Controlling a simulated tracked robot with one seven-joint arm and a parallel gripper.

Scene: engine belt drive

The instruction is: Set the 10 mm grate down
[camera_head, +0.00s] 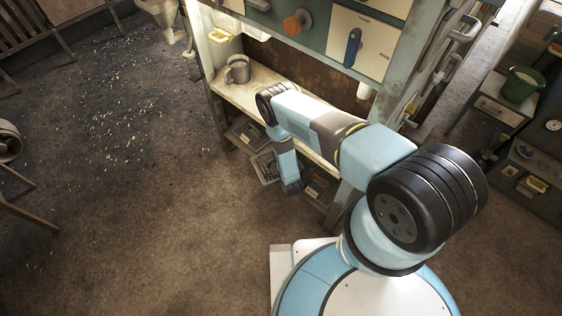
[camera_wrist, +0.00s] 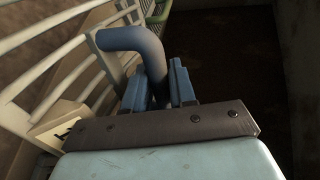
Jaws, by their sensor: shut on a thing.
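My gripper (camera_wrist: 168,82) is shut on a bent blue-grey handle (camera_wrist: 135,40), which rises between the two blue fingers and curves left. The handle's end meets a pale barred frame (camera_wrist: 75,65), which looks like the 10 mm grate. A pale tag (camera_wrist: 62,122) with a dark mark, too cut off to read, sits at its lower side. In the head view my gripper (camera_head: 291,187) points down in front of the bench, and a small tilted barred piece (camera_head: 264,167) shows just left of it. Its underside and any contact below are hidden.
The bench top (camera_head: 236,92) carries a grey metal mug (camera_head: 237,70) and a yellow-rimmed container (camera_head: 222,46). Bins (camera_head: 245,134) sit on the shelf below, close to my gripper. A green bucket (camera_head: 520,85) stands at the right.

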